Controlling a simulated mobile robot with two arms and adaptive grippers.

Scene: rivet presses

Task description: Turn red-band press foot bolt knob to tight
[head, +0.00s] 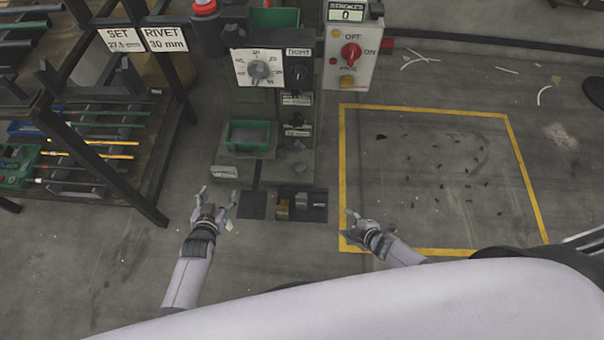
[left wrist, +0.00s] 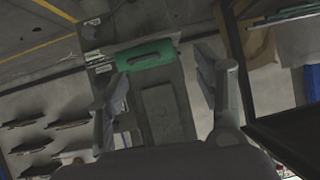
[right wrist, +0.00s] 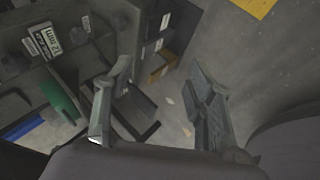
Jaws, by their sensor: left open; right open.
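A grey press (head: 268,110) stands at the upper middle of the head view, with a round dial (head: 258,69) on its front panel. A red cap (head: 205,6) shows at its top left. A small grey lump (head: 299,168) sits on its lower base. I cannot tell which part is the foot bolt knob, and I see no clear red band. My left gripper (head: 218,195) is open and empty, left of the press's foot. My right gripper (head: 350,224) is open and empty, right of the foot. Both are apart from the press.
A green bin (head: 248,135) sits on the press's front. A switch box (head: 351,57) with a red knob stands at its right. A dark floor plate (head: 318,207) with small brass and grey pieces lies before it. A tool rack (head: 152,207) stands left. Yellow-lined floor (head: 440,190) right holds scattered bits.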

